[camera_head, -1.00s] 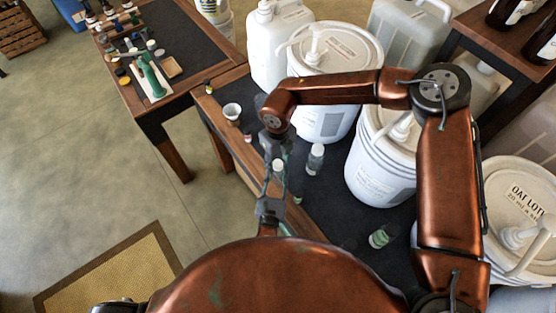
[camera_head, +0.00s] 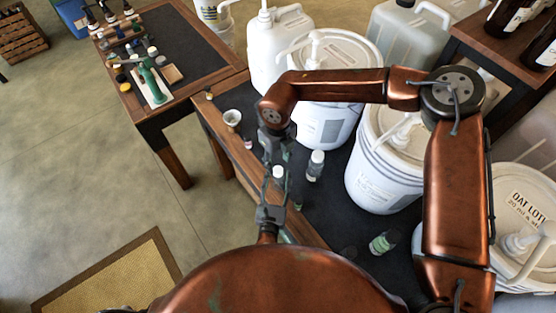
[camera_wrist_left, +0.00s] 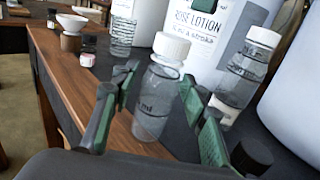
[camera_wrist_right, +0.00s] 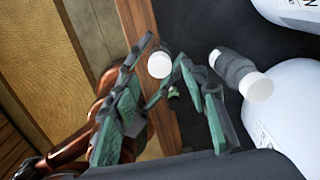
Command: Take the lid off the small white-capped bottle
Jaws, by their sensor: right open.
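The small clear bottle (camera_wrist_left: 155,100) has a ribbed white cap (camera_wrist_left: 174,48) and tilts slightly at the near table edge. In the left wrist view it sits between the fingers of my left gripper (camera_wrist_left: 160,92), which appear to touch both its sides below the cap. In the head view my left gripper (camera_head: 272,195) reaches up from below, and its white cap (camera_head: 278,171) shows above the fingers. My right gripper (camera_head: 275,150) comes from above, just beyond the cap. In the right wrist view my right gripper (camera_wrist_right: 168,62) is open, with the cap (camera_wrist_right: 160,65) between or just behind its fingertips.
Another white-capped bottle (camera_head: 315,166) stands close to the right. A white funnel (camera_head: 232,117) is at the left edge. Large pump buckets (camera_head: 385,160) crowd behind. A second table (camera_head: 185,70) stands beyond.

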